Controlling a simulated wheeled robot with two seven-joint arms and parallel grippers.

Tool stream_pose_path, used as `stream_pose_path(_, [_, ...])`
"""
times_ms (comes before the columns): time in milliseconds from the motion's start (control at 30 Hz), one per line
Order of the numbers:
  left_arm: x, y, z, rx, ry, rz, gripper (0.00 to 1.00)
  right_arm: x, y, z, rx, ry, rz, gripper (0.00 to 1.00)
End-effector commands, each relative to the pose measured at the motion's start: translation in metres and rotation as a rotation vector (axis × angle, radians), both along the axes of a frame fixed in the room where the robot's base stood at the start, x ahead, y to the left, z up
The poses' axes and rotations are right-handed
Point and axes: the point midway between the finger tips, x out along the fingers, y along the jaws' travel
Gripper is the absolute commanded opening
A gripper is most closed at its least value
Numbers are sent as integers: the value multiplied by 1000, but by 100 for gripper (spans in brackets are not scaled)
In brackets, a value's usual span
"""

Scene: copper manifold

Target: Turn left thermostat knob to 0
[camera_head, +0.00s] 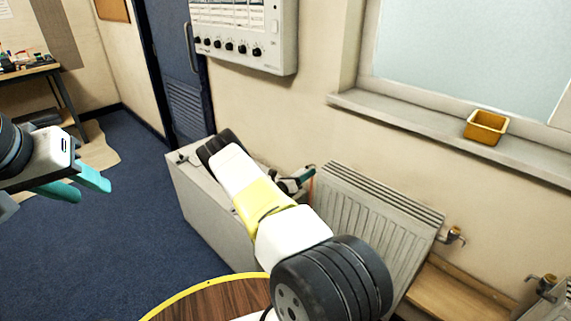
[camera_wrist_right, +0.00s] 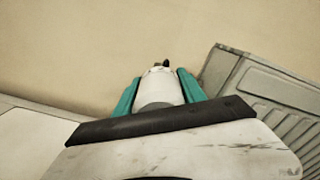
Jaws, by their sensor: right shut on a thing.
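The left thermostat knob (camera_wrist_right: 160,90) is a pale cylinder in the right wrist view, with a small dark tip at its far end. My right gripper (camera_wrist_right: 158,90) has its teal fingers on both sides of the knob and is shut on it. The number on the knob cannot be read. In the head view my right gripper (camera_head: 304,177) is at the upper left end of the ribbed radiator (camera_head: 370,235), and the knob is not clearly visible there. My left gripper (camera_head: 76,185) is open and empty at the left, over the blue floor, with its teal fingers apart.
A pale box-like cabinet (camera_head: 205,207) stands left of the radiator, under my right arm. Another valve (camera_head: 452,236) is at the radiator's right. A yellow container (camera_head: 486,127) sits on the windowsill (camera_head: 400,118). A yellow-rimmed round wooden surface (camera_head: 215,303) is in front.

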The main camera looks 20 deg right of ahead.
Motion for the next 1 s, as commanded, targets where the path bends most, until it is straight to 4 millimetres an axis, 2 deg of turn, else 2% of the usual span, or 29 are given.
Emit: stream_pose_path(1000, [0,0,0,0,0,0,36,0,1,-1,369,-884,1,7])
